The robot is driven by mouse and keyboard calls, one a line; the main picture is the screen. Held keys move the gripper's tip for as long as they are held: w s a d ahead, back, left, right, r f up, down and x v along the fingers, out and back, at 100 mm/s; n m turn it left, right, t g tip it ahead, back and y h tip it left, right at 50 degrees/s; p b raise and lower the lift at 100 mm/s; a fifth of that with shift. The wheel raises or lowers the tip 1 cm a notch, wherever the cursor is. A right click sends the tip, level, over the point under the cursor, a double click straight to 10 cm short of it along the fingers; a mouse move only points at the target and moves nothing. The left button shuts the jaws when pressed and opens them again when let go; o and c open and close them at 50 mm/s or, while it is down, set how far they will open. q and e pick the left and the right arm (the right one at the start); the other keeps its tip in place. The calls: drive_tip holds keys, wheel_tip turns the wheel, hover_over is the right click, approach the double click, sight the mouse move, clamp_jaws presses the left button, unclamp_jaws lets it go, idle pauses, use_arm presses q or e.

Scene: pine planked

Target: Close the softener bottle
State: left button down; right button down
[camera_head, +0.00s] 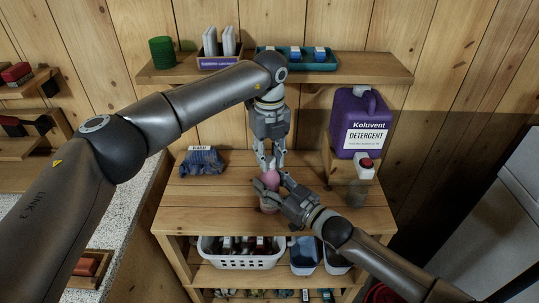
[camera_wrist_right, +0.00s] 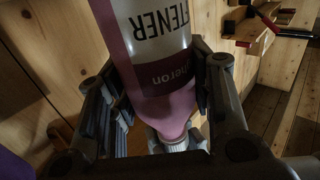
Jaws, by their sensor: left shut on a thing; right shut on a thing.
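The softener bottle (camera_head: 270,179) is pink and stands at the middle of the wooden table, partly hidden by my grippers. In the right wrist view its body (camera_wrist_right: 165,100) fills the middle, with its label text and a white ribbed cap (camera_wrist_right: 176,145) toward the bottom. My left gripper (camera_head: 269,166) comes down from above and is shut at the bottle's top, around the cap. My right gripper (camera_head: 274,197) comes from the right and is shut on the bottle's body. How far the cap sits on the neck is hidden.
A blue crumpled item (camera_head: 201,163) lies at left. A shelf (camera_head: 330,75) spans the back. A white basket (camera_head: 240,260) sits below the tabletop.

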use_arm(q)
drive_tip(key=m, duration=1.9)
drive_tip(key=c, duration=1.1)
unclamp_jaws()
wheel_tip(320, 180, up, 12)
